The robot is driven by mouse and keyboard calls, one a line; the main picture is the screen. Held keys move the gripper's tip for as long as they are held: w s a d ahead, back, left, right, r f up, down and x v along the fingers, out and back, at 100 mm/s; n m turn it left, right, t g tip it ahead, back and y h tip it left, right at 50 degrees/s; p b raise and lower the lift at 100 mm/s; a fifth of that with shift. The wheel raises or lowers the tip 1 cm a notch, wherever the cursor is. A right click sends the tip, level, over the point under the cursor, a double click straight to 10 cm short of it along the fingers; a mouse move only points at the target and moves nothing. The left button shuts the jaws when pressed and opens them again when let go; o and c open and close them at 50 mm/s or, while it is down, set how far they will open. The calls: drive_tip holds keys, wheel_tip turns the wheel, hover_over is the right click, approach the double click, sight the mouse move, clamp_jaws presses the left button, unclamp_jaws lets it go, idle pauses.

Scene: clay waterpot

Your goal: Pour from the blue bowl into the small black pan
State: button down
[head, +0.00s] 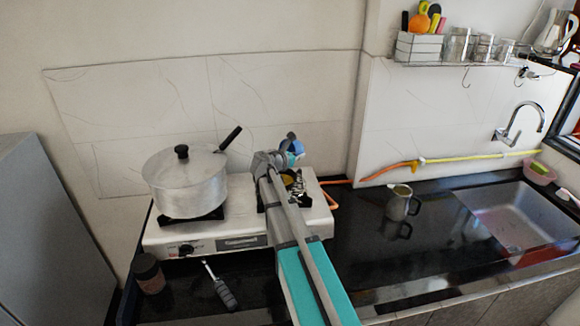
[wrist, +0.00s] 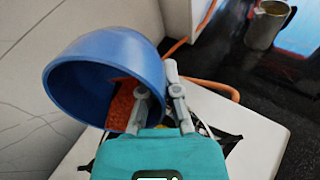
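The blue bowl (wrist: 110,62) is held tilted at my gripper (wrist: 156,80), its opening facing left and down in the wrist view. One finger is inside the bowl and the other outside, shut on its wall. Orange-brown contents (wrist: 124,103) show inside. In the head view the bowl (head: 293,147) is small and partly covered by my gripper (head: 282,158), above the right side of the white stove. I cannot make out the small black pan for certain; dark parts and a bit of yellow show on the stove beside my arm, which hides much there.
A lidded silver pot (head: 187,185) stands on the left burner of the white stove (head: 215,236). A metal pitcher (head: 399,203) stands on the black counter, with a sink (head: 500,222) further right. An orange hose runs behind.

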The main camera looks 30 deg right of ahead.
drive_tip(key=shift+s+a+r+t+h+b, duration=0.15)
drive_tip(key=shift+r+t+h+b, duration=0.1)
drive_tip(key=shift+h+b, duration=0.5)
drive_tip(key=shift+w+a+r+t+h+b, duration=0.1)
drive_tip(key=shift+a+r+t+h+b, duration=0.25)
drive_tip(key=shift+b, duration=0.75)
drive_tip(key=shift+s+t+h+b, duration=0.1)
drive_tip(key=shift+t+h+b, duration=0.1)
drive_tip(key=shift+h+b, duration=0.6)
idle(1.8)
drive_tip(key=shift+s+a+r+h+b, duration=0.15)
drive_tip(key=shift+a+h+b, duration=0.1)
drive_tip(key=shift+h+b, duration=0.6)
drive_tip(key=shift+a+r+h+b, duration=0.1)
drive_tip(key=shift+a+h+b, duration=0.25)
drive_tip(key=shift+b, duration=0.8)
idle(1.6)
